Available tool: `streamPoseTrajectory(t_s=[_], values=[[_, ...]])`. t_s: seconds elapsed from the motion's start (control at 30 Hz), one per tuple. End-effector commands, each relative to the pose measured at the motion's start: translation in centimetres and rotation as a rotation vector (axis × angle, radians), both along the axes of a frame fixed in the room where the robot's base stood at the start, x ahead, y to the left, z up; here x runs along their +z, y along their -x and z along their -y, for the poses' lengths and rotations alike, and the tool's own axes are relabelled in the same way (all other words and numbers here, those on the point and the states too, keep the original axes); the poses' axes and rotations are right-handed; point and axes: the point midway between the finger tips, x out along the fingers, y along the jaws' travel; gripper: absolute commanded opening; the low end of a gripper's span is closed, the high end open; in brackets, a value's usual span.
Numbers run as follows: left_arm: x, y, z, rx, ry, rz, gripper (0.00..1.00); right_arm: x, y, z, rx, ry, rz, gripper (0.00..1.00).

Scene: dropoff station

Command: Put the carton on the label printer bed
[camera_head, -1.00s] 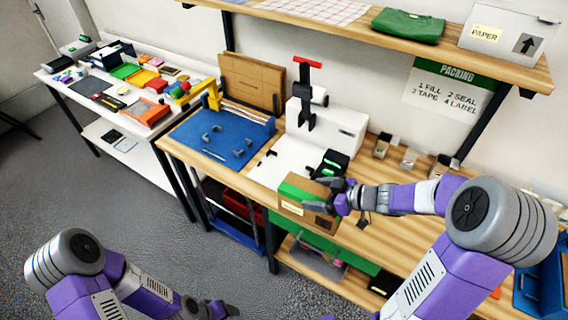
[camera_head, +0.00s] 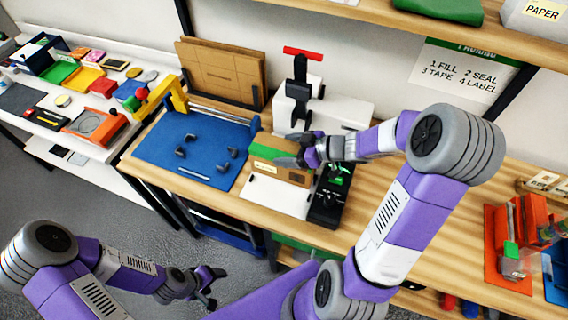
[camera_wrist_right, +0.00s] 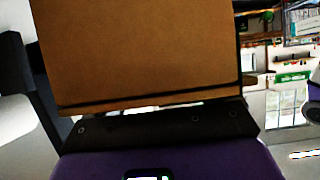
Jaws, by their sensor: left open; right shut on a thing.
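The carton (camera_head: 278,158) is a brown box with a green band and a pale label. My right gripper (camera_head: 303,150) is shut on its right side. The carton is in front of the white machine with a black column and red handle (camera_head: 302,54), over its white flat bed (camera_head: 272,196). I cannot tell whether the carton touches the bed. In the right wrist view the carton's brown face (camera_wrist_right: 145,50) fills the upper middle, close to the gripper. My left gripper (camera_head: 211,287) is open and empty, low over the floor in front of the bench.
A black device with a green light (camera_head: 330,195) stands just right of the bed. A blue mat (camera_head: 190,150) with small dark parts lies to the left, flat cardboard (camera_head: 220,72) behind it. An orange holder (camera_head: 508,240) stands at the right.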

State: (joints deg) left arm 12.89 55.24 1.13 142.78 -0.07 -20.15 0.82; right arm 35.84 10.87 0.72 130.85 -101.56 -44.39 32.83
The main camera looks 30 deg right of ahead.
Motion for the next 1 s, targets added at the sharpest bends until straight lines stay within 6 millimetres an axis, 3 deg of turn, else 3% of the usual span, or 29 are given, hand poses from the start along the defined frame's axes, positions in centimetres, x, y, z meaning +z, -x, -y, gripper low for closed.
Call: streamPoseTrajectory(t_s=[0.03,0.27,0.47,0.87,0.9,1.0], values=[[-0.7,0.0,0.0,0.000,0.000,0.000,0.68,-1.2,0.0,0.0,0.000,-0.002,-0.001,0.31],[-1.3,-0.1,0.0,0.000,0.000,0.001,0.68,-2.8,0.0,-0.1,0.001,-0.001,0.000,0.31],[-2.6,-0.1,0.0,0.000,0.000,0.001,0.68,-5.7,0.0,0.0,0.000,-0.002,0.000,0.31],[-2.6,-0.1,0.0,0.001,0.000,0.002,0.68,-6.1,-0.1,0.0,0.001,-0.001,0.002,0.31],[-2.6,-0.1,0.0,0.001,0.000,0.002,0.68,-6.0,-0.1,0.0,0.000,0.000,0.001,0.87],[-2.6,-0.1,0.0,0.001,0.000,0.002,0.68,-6.0,-0.1,0.0,0.001,0.001,0.002,1.00]])
